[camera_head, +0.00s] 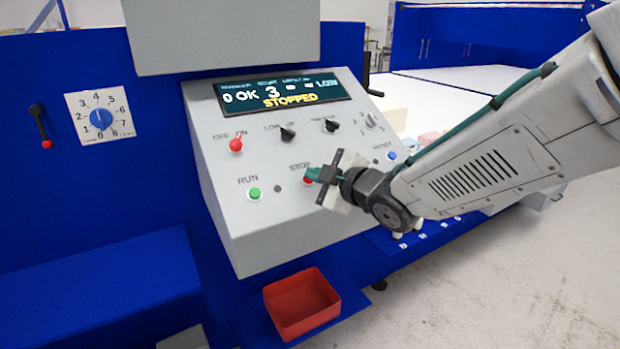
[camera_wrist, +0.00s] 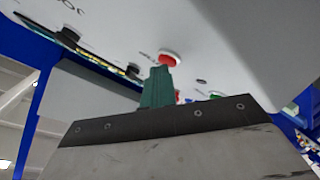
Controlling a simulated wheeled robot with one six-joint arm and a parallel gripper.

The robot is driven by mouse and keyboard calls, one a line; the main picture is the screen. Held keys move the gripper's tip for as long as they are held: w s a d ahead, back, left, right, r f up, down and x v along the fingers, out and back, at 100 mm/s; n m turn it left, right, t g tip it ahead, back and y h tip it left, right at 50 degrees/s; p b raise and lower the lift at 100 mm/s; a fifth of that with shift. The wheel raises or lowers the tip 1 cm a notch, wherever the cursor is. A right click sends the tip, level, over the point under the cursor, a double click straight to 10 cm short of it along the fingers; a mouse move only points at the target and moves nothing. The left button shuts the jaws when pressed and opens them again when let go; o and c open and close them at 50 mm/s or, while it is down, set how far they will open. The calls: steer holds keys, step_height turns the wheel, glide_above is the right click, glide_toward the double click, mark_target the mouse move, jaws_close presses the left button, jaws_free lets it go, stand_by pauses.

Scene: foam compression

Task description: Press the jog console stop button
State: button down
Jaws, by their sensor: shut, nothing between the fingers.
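The jog console (camera_head: 290,220) is a light grey sloped box with a display (camera_head: 282,94) that reads "STOPPED" in yellow. The red stop button (camera_head: 309,180) sits under the label "STOP", partly hidden by my gripper (camera_head: 312,177). My gripper is shut and empty, with its green fingertips at the stop button. In the wrist view the red button (camera_wrist: 168,59) in its white ring lies right at the tip of my closed green fingers (camera_wrist: 160,72). I cannot tell whether they touch. The green run button (camera_head: 254,194) is to the left.
A red switch (camera_head: 236,145), black switches (camera_head: 288,134) and a blue button (camera_head: 391,155) are also on the panel. A red bin (camera_head: 302,303) stands below the console. A blue dial (camera_head: 101,119) is on the blue wall at left. Open floor lies at lower right.

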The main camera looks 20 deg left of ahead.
steer(key=shift+s+d+r, duration=0.25)
steer(key=shift+d+r, duration=0.05)
steer(key=shift+r, duration=0.3)
steer(key=shift+r, duration=0.15)
steer(key=shift+s+d+r, duration=0.3)
steer(key=shift+d+r, duration=0.05)
steer(key=shift+r, duration=0.35)
steer(key=shift+s+d+r, duration=0.25)
steer(key=shift+d+r, duration=0.05)
steer(key=shift+r, duration=0.35)
steer(key=shift+s+d+r, duration=0.3)
steer(key=shift+d+r, duration=0.05)
steer(key=shift+r, duration=0.35)
steer(key=shift+f, duration=0.1)
